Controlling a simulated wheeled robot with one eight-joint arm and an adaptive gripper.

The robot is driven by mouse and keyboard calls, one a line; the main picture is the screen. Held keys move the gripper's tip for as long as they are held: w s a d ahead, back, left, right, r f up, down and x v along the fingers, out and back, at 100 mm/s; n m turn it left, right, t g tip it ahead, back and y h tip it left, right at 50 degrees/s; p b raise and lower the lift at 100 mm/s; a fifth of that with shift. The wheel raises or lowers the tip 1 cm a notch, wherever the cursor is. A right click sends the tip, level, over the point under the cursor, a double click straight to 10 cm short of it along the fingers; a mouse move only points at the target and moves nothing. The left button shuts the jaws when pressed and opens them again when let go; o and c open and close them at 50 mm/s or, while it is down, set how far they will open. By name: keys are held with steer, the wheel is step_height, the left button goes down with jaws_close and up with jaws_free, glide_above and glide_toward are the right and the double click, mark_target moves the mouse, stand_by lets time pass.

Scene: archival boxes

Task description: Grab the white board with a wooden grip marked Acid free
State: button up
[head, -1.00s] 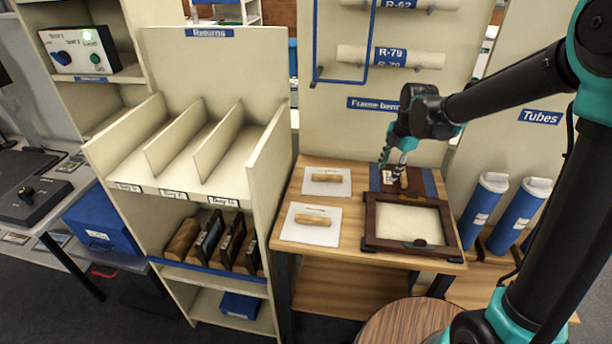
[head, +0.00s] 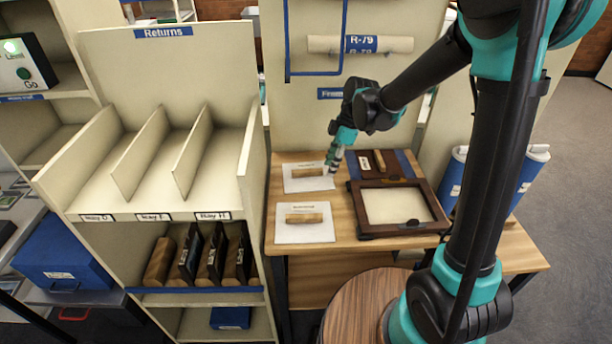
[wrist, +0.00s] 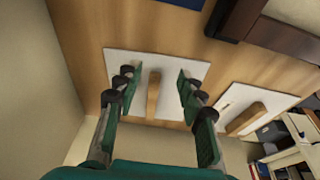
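Two white boards with wooden grips lie flat on the wooden bench. The far board (head: 310,186) has its grip (head: 307,172) along its middle. The near board (head: 303,236) has a like grip (head: 304,218). Each has a small label too blurred to read, so I cannot tell which is marked Acid free. My gripper (head: 331,167) is at the right edge of the far board. In the wrist view my gripper (wrist: 156,76) is open and empty, with one board's grip (wrist: 153,94) between its fingers in the picture, apparently below them. The other board (wrist: 238,98) lies to the right.
A dark wooden frame (head: 440,225) lies on the bench right of the boards. A dark board with a wooden grip (head: 379,159) lies behind it. The Returns shelf (head: 257,165) stands close on the left. Blue tubes (head: 454,175) stand on the right.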

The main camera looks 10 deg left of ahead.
mark_target(307, 171)
steer(key=a, duration=0.2)
steer(key=s+a, duration=0.1)
steer(key=a, duration=0.3)
steer(key=shift+s+a, duration=0.25)
steer(key=shift+s, duration=0.15)
steer(key=shift+a+f, duration=0.1)
steer(key=shift+f, duration=0.5)
steer(key=shift+c, duration=0.6)
jaws_close()
